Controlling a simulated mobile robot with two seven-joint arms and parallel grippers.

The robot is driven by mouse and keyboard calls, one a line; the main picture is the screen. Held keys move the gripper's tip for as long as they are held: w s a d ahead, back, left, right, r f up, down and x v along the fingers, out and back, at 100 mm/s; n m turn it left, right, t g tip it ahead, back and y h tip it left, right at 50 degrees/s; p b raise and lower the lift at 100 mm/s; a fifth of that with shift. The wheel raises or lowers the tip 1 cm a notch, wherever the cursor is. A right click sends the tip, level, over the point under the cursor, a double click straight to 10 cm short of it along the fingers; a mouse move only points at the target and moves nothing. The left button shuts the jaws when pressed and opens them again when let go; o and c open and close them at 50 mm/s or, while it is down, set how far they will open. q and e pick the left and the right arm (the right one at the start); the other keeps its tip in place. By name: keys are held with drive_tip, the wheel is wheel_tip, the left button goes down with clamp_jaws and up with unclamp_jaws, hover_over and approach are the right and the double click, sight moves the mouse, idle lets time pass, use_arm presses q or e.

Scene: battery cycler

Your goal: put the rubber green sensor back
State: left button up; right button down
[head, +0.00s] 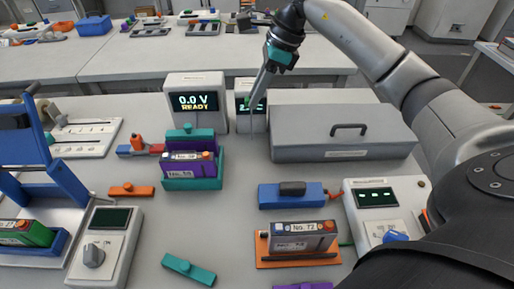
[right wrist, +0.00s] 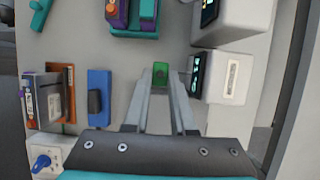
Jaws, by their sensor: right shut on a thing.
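My right gripper (head: 256,100) reaches in from the upper right, in front of the second display box (head: 243,122) at the back of the bench. In the right wrist view its fingers (right wrist: 160,84) are closed on the small green sensor (right wrist: 160,72) at their tips. The sensor is mostly hidden by the fingers in the head view. It appears held above the bench; whether it touches the box cannot be told. My left gripper is not in view.
A "0.0 V READY" box (head: 196,108) stands left of the gripper. A long grey case (head: 345,146) with a handle lies to its right. A teal holder (head: 192,183) with a purple battery stands in front.

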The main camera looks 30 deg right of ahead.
drive_tip(key=b, duration=0.1)
hover_over(251, 154)
drive_tip(key=d, duration=0.1)
drive_tip(key=f, duration=1.1)
drive_tip(key=shift+s+d+f, duration=0.15)
drive_tip(key=shift+s+f, duration=0.15)
drive_tip(key=shift+f, duration=0.1)
wheel_tip(251, 154, down, 4)
drive_tip(key=shift+f+b, duration=0.1)
drive_tip(key=shift+b, duration=0.25)
drive_tip(key=shift+f, duration=0.1)
drive_tip(key=c, duration=0.7)
unclamp_jaws()
drive_tip(key=shift+c, duration=0.2)
